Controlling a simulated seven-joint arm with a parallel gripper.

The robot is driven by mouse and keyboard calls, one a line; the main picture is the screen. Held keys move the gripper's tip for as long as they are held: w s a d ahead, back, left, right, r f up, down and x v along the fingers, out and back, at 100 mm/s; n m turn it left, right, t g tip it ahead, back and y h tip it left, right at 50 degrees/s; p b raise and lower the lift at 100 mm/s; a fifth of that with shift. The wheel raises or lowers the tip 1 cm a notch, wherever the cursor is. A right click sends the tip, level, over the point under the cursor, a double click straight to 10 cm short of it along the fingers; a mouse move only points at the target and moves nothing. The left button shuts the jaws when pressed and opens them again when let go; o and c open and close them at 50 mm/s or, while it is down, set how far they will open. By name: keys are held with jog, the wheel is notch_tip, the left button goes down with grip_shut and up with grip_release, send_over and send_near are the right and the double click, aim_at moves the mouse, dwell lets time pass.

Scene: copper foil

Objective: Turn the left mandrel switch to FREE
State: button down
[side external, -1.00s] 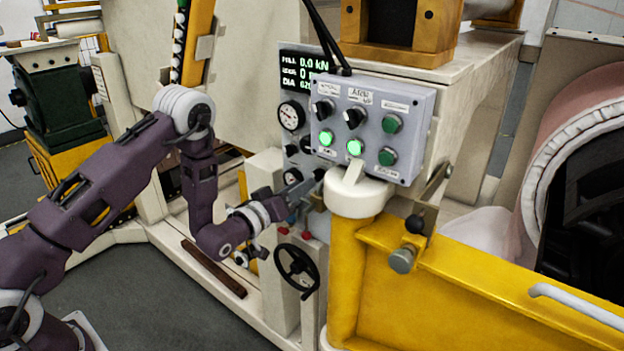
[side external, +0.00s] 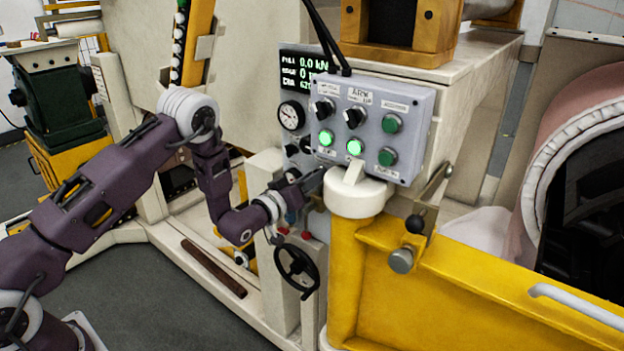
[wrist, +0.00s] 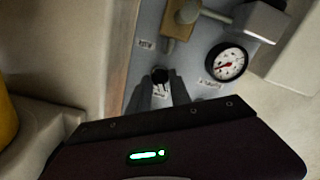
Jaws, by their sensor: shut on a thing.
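A black switch knob (wrist: 160,75) sits on the grey panel in the wrist view, with small labels near it that are too small to read. My gripper (wrist: 161,88) is at this knob, a finger on each side, and is shut on it. In the side external view my gripper (side external: 314,181) reaches in against the lower panel, beside the pendant box. There the fingertips and the held knob are mostly hidden. I cannot tell which way the knob points.
The grey button box (side external: 372,128) with two lit green buttons stands close to the right of my gripper. A yellow post with a white cap (side external: 355,197) is just right of it. A black handwheel (side external: 297,270) is below. A round gauge (wrist: 228,62) and a brass fitting (wrist: 187,12) are near the knob.

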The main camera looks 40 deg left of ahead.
jog(key=m, duration=0.5)
jog(key=shift+m, duration=0.4)
jog(key=m, duration=0.5)
jog(key=shift+m, duration=0.6)
jog(key=c, duration=1.5)
grip_release()
jog(key=shift+c, duration=0.2)
